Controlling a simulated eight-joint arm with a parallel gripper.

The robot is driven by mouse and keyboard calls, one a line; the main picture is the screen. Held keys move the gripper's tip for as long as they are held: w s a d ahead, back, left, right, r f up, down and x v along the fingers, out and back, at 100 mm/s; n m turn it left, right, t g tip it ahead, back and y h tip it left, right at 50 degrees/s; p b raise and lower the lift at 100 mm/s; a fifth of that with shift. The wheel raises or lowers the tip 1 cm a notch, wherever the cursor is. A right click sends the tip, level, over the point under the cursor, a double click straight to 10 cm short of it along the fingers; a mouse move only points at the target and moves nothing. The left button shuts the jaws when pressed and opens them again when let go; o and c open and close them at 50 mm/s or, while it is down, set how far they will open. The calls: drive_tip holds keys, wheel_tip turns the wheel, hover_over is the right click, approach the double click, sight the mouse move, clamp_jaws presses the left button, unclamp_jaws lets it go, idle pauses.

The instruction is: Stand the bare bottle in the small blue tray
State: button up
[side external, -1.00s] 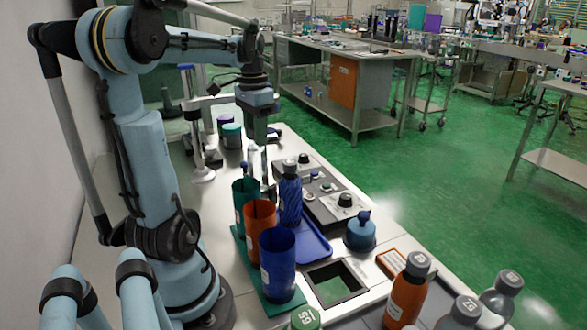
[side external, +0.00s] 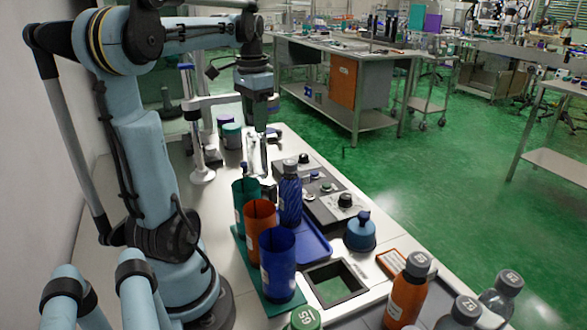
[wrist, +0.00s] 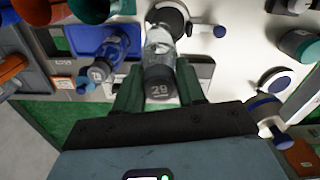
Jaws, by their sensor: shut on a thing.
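My gripper (side external: 262,128) is shut on a clear bare bottle (side external: 257,156) and holds it upright above the bench, behind the sleeves. In the wrist view, the bottle (wrist: 160,42) sits between the fingers (wrist: 158,85), its dark cap marked 29 facing the camera. The small blue tray (side external: 318,246) lies nearer the side camera than the gripper, partly hidden by the sleeves and a blue-patterned bottle (side external: 290,200) standing at it. In the wrist view, the tray (wrist: 84,36) is left of the held bottle.
Green (side external: 243,192), orange (side external: 260,217) and blue (side external: 277,262) open sleeves stand on a green base beside the tray. A grey control panel (side external: 322,203) and a blue domed container (side external: 360,232) are to the right. A square opening (side external: 334,283) lies in front.

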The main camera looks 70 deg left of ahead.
wheel_tip(320, 180, up, 13)
drive_tip(key=d, duration=0.1)
drive_tip(key=shift+w+d, duration=0.35)
drive_tip(key=shift+w, duration=0.1)
drive_tip(key=shift+m, duration=0.7)
drive_tip(key=w+d, duration=0.1)
drive_tip(key=d, duration=0.1)
drive_tip(key=w+d, duration=0.1)
drive_tip(key=d, duration=0.2)
drive_tip(key=w+d, duration=0.1)
drive_tip(key=d, duration=0.2)
drive_tip(key=shift+d+r, duration=0.1)
drive_tip(key=shift+d, duration=0.05)
drive_tip(key=shift+m, duration=0.6)
drive_tip(key=d, duration=0.9)
drive_tip(key=shift+w+d, duration=0.1)
drive_tip(key=shift+d, duration=0.25)
drive_tip(key=f, duration=1)
drive_tip(key=shift+a+f, duration=0.3)
drive_tip(key=shift+c, duration=0.2)
wheel_tip(320, 180, down, 11)
drive_tip(key=shift+r, duration=0.1)
drive_tip(key=o, duration=1)
drive_tip(key=shift+o, duration=0.2)
